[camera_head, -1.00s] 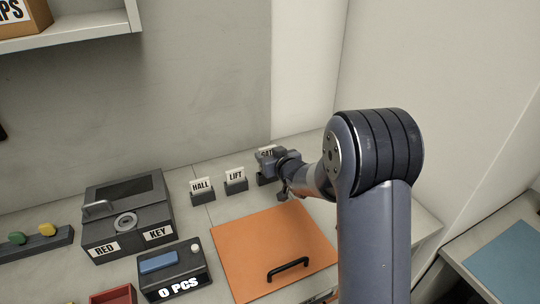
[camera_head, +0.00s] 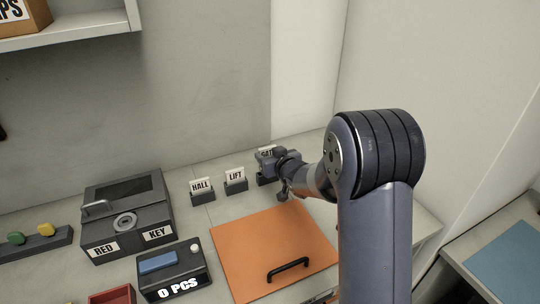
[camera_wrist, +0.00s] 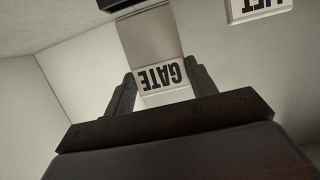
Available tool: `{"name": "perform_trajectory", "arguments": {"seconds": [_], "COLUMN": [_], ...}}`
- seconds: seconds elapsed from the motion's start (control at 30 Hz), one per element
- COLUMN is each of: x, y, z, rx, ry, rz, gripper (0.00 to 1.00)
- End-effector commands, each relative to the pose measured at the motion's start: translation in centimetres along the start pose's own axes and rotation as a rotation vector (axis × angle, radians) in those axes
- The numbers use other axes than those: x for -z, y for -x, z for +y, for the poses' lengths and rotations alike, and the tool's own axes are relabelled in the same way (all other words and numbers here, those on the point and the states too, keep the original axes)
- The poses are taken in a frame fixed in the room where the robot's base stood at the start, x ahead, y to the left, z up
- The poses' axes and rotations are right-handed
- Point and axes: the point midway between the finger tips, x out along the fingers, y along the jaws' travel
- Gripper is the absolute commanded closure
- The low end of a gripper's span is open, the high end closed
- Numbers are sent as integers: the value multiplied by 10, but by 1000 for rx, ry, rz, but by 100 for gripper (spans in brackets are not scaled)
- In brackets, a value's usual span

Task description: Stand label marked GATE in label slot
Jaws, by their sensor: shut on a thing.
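The white label marked GATE (camera_wrist: 161,77) is between the two fingers of my gripper (camera_wrist: 162,84) in the wrist view, its letters upside down there. In the head view the label (camera_head: 266,152) shows just above my gripper (camera_head: 270,162), which is shut on it. A dark slot block (camera_head: 264,181) is partly visible below the gripper, behind the arm. The gripper hides whether the label's lower edge is inside the slot.
Labels HALL (camera_head: 201,186) and LIFT (camera_head: 235,175) stand in dark holders to the left. An orange panel with a black handle (camera_head: 270,245) lies in front. A dark box marked RED and KEY (camera_head: 128,215) and a counter reading 0 PCS (camera_head: 172,270) stand further left.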

Motion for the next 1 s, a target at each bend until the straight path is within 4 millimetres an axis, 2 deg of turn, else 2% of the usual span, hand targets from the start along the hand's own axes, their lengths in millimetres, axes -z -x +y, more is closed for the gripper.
{"name": "perform_trajectory", "arguments": {"seconds": [1.0], "x": [-25], "y": [-8], "z": [0], "rx": [0], "ry": [0], "rz": [0], "gripper": [68]}}
